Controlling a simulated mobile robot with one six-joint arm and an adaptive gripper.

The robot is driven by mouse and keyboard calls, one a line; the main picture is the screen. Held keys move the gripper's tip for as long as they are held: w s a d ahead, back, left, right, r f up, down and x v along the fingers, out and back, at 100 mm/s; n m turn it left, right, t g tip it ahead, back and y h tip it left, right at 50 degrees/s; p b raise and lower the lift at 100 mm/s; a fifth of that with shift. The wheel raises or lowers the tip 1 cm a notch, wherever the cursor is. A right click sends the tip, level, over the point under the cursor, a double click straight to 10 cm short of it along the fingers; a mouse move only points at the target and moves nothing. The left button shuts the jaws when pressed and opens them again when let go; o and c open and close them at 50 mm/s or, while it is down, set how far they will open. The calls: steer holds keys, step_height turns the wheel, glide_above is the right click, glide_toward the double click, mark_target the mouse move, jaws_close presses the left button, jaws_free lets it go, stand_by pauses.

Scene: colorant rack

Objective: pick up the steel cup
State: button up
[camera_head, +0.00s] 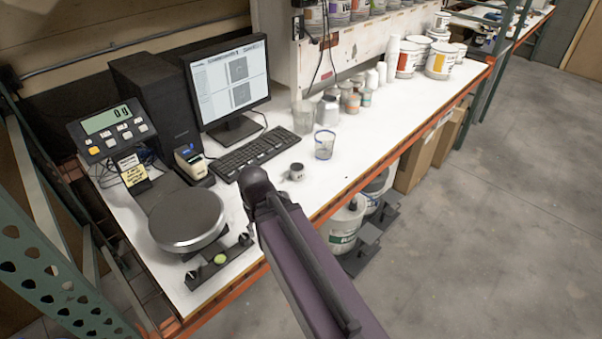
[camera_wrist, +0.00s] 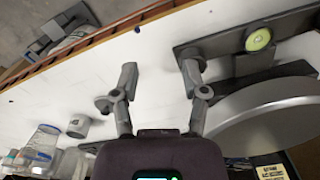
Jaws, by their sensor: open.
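A small grey cup with a dark top or opening (camera_head: 296,172), which looks like the steel cup, stands alone on the white bench just right of my arm's end. It also shows in the wrist view (camera_wrist: 78,126), left of my gripper and lower in the picture, apart from the fingers. My gripper (camera_wrist: 158,78) is open and empty, with bare white bench between its fingers. In the head view my own arm hides the fingers.
A round scale plate (camera_head: 188,219) and a black bar with a green bubble level (camera_head: 220,259) are beside my gripper. A clear container with a blue rim (camera_head: 325,145) stands behind the cup. A keyboard (camera_head: 255,153) lies left of it. An orange edge (camera_head: 345,196) bounds the bench.

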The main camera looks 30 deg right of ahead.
steer(key=shift+d, duration=0.35)
steer(key=o, duration=0.5)
steer(key=shift+w+d, duration=0.1)
steer(key=shift+d, duration=0.05)
steer(key=shift+o, duration=0.5)
steer(key=w+d+r+m+t+p, duration=0.1)
steer(key=w+d+r+t, duration=0.1)
steer(key=w+d, duration=0.6)
steer(key=w, duration=0.3)
steer(key=shift+d+p, duration=0.35)
steer(key=shift+d, duration=0.05)
steer(key=w+d+r+t+p, duration=0.1)
steer(key=w+d+r+t, duration=0.1)
steer(key=w+d, duration=0.7)
steer(key=d, duration=0.5)
steer(key=shift+w+r+m+t+h, duration=0.3)
steer(key=shift+w+m+h, duration=0.1)
steer(key=shift+f, duration=0.1)
steer(key=b, duration=0.8)
glide_toward(296, 169)
step_height(296, 169, down, 3)
steer(key=shift+w+r, duration=0.1)
steer(key=shift+b+x, duration=2.15)
steer(key=shift+x, duration=0.45)
